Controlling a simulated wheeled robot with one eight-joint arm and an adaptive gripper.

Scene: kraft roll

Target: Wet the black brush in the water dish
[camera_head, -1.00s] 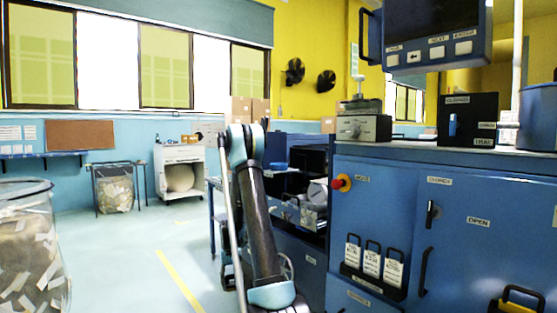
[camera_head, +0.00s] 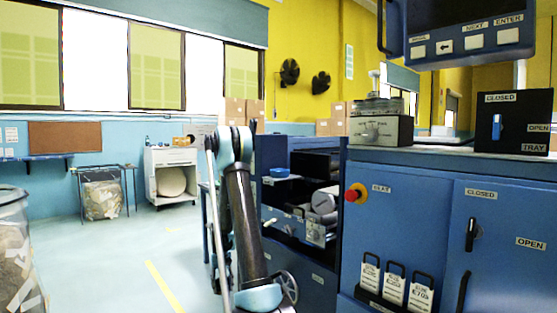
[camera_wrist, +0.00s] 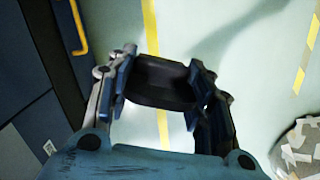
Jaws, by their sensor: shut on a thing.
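My gripper (camera_wrist: 160,88) shows in the wrist view, its fingers closed on the two sides of a wide black thing (camera_wrist: 163,72). I take this to be the black brush; its bristles cannot be made out. It hangs above the pale floor, with no dish below it. In the head view my arm stands upright left of the blue machine and my gripper cannot be made out. A small blue round thing (camera_head: 279,172) sits in the open shelf of the machine. It may be the water dish, but I see no water in it.
The blue machine (camera_head: 420,215) fills the right side, with a red knob (camera_head: 356,193) on its front. A clear bin of scraps (camera_head: 12,255) stands at the left edge. A white cabinet (camera_head: 171,175) stands at the back. The floor on the left is open.

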